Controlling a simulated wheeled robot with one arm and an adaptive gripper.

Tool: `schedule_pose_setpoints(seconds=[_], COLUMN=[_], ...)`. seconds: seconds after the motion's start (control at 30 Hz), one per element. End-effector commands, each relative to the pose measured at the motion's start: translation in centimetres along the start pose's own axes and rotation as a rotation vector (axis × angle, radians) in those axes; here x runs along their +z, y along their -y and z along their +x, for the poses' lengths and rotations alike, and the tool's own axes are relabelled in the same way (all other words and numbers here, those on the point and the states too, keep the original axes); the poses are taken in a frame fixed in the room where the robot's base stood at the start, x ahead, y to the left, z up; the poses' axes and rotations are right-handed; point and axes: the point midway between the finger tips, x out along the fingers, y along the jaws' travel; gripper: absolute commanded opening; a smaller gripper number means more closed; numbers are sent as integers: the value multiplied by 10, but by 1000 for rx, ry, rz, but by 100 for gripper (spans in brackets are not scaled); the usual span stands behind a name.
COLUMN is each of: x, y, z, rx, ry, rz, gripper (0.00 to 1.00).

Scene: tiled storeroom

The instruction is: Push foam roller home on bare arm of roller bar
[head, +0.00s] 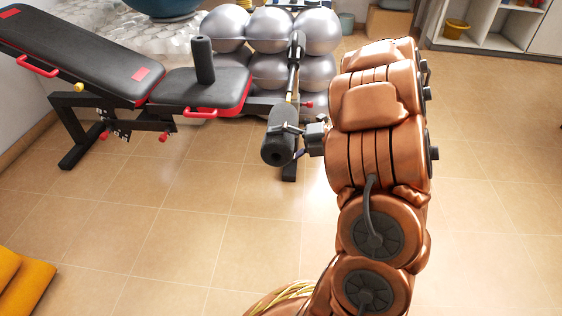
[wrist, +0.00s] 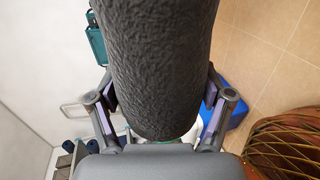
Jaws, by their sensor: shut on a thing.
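My gripper (head: 298,140) is shut on a dark foam roller (head: 279,145) at the near end of the bench. In the wrist view the roller (wrist: 160,60) fills the middle, with a finger on each side. The roller bar (head: 291,82) shows as a thin metallic length running away from the held roller. The held roller is in line with the bar's near arm. Its far end meets or overlaps the bar, but I cannot tell how far the arm is inside it.
The black weight bench (head: 105,55) with red trim stands at left, with an upright dark roller (head: 204,60) on its seat. Silver balls (head: 270,72) are stacked behind the bar. Yellow-orange cushions (head: 25,285) lie at lower left. The tiled floor (head: 170,220) in front is clear.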

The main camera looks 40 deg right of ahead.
Motion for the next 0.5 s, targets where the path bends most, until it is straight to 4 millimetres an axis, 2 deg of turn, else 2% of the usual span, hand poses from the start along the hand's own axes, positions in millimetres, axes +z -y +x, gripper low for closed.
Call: schedule_pose_setpoints(seconds=[0.03,0.1,0.5], x=[-2,-5,-6], y=[9,12,12], z=[-1,-3,-4], rx=[1,0,1], ry=[-1,-7,-9], rz=[-6,-14,-19], gripper=[22,22,22])
